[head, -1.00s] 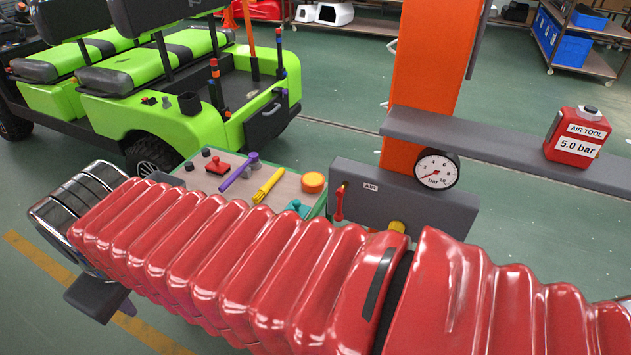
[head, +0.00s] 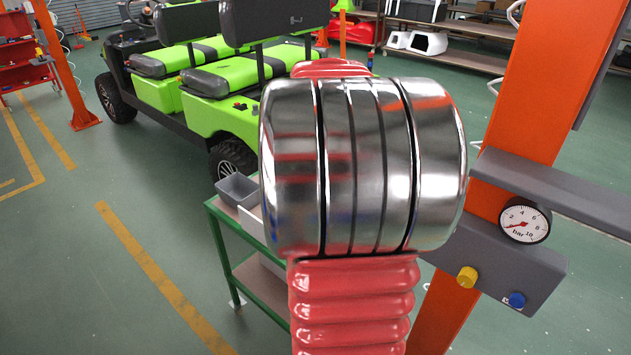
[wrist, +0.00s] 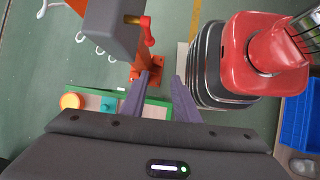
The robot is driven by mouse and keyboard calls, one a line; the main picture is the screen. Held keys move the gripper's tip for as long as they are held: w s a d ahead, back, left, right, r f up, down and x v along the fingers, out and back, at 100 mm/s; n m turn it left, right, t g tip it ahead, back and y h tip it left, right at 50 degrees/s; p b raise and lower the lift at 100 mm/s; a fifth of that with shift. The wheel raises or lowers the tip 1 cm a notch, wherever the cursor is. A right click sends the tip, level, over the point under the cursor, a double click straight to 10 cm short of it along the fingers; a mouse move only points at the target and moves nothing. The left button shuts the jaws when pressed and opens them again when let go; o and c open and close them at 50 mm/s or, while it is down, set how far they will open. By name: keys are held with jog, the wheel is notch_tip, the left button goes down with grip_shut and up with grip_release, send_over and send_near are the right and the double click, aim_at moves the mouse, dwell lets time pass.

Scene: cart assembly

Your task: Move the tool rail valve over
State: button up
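The tool rail valve is a small red handle (wrist: 149,32) on the side of a dark grey panel box in the wrist view, near the top. My gripper (wrist: 162,76) is open, with two purple-grey fingers apart and nothing between them. The handle lies beyond the left fingertip, clear of both fingers. In the head view my arm covers the gripper and the valve. The grey panel (head: 505,262) there carries a pressure gauge (head: 525,220) with its needle low on the dial, a yellow knob (head: 467,277) and a blue knob (head: 517,299).
An orange column (head: 528,110) and a grey rail (head: 550,185) stand at the right. A green-framed workbench (head: 262,292) with a grey bin (head: 237,189) is beside my arm. A green cart (head: 225,108) stands behind.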

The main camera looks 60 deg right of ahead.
jog(key=shift+g+y, duration=0.6)
jog(key=shift+y, duration=0.1)
jog(key=s+d, duration=0.2)
jog(key=s, duration=0.1)
jog(key=s+d, duration=0.1)
jog(key=shift+s+d+f, duration=0.25)
jog(key=shift+d+f, duration=0.05)
jog(key=shift+d, duration=0.05)
